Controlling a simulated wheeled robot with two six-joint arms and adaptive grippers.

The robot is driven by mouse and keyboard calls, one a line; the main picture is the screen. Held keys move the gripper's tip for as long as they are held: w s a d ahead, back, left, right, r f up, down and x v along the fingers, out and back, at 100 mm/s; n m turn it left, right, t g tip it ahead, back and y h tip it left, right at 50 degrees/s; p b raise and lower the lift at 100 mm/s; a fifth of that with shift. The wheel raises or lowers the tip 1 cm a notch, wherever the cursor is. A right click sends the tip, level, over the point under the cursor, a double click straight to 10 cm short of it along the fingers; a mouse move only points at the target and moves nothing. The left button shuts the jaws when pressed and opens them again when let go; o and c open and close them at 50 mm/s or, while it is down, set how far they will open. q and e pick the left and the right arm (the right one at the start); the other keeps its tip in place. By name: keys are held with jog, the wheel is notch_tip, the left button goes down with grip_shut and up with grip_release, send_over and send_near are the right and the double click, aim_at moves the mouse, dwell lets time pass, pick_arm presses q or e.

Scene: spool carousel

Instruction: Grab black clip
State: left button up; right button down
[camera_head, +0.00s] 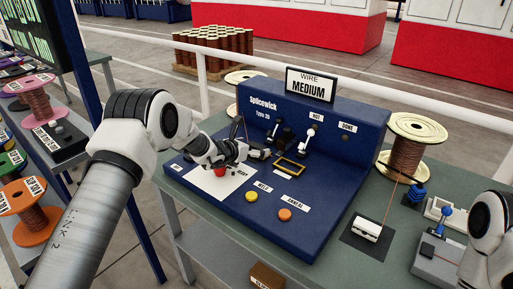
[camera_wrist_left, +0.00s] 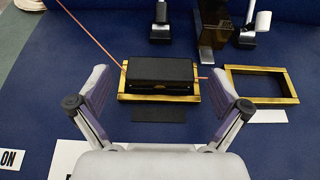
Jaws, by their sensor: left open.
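The black clip (camera_wrist_left: 161,72) is a dark block seated in a yellow frame (camera_wrist_left: 128,96) on the blue machine, with a copper wire (camera_wrist_left: 94,36) entering at its left and a short end showing at its right. My left gripper (camera_wrist_left: 160,92) is open, with one finger to each side of the clip and no visible contact. In the head view the left gripper (camera_head: 240,151) is over the Splicewick panel, and the clip (camera_head: 259,154) is just beyond it, partly hidden. My right arm enters at the right edge; its gripper is out of view.
An empty yellow frame (camera_wrist_left: 258,86) lies right of the clip. Levers (camera_wrist_left: 160,24) stand behind it. Red (camera_head: 220,173), yellow (camera_head: 251,197) and orange (camera_head: 285,214) buttons sit on the panel front. A copper spool (camera_head: 409,150) stands right of the machine.

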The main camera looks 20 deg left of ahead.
pick_arm(q)
jog(key=c, duration=1.2)
jog(key=shift+r, duration=0.1)
